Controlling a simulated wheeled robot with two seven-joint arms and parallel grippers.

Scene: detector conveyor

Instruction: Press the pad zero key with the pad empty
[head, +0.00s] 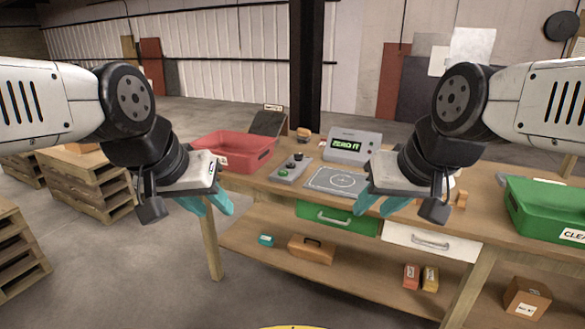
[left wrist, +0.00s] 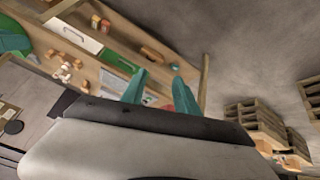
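My left gripper (head: 208,204) is open and empty in front of the bench's left end. My right gripper (head: 380,204) is open and empty in front of the pad's right side.
A red bin (head: 235,150) stands on the bench's left, a green bin (head: 545,210) on its right. Below are a green drawer (head: 337,219), a white drawer (head: 430,241) and a shelf (head: 350,276) with boxes. Wooden pallets (head: 88,180) stand on the left. A dark post rises behind the bench.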

